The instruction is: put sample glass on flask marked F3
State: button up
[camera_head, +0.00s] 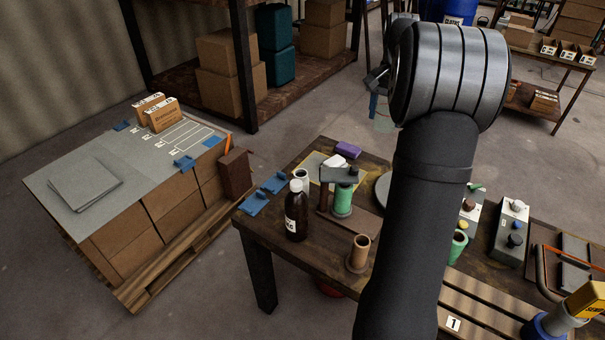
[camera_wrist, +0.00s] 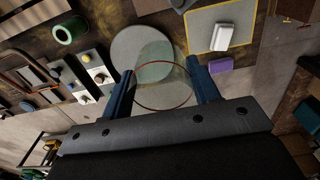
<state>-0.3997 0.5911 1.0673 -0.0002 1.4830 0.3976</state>
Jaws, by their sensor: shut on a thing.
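My gripper (camera_wrist: 160,72) is shut on the sample glass (camera_wrist: 163,90), a clear, faintly greenish vessel with a thin brownish rim, held between the two blue fingers in the wrist view. In the head view the glass (camera_head: 384,124) shows faintly beside my arm, below the blue fingers, against the floor beyond the table. In the wrist view a round grey disc (camera_wrist: 126,48) lies behind the glass, apparently below it. I cannot make out a flask marked F3; my arm hides part of the table.
On the wooden table (camera_head: 280,235) stand a dark bottle (camera_head: 296,222), a green spool (camera_head: 342,198), a brown spool (camera_head: 359,251) and a purple block (camera_head: 348,149). Switch boxes (camera_head: 511,237) stand at the right. A carton stack with a grey top (camera_head: 75,150) is at the left.

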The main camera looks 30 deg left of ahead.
jog(key=s+a+n, duration=0.2)
jog(key=s+a, duration=0.3)
jog(key=a, duration=0.5)
jog(key=f, duration=1.1)
jog(key=shift+w+a, duration=0.15)
jog(key=shift+a, duration=0.25)
send_over(300, 174)
jog(key=f, duration=0.7)
jog(key=shift+w, duration=0.2)
jog(key=shift+f, duration=2)
jog(key=shift+f, duration=0.15)
jog(key=o, duration=1.2)
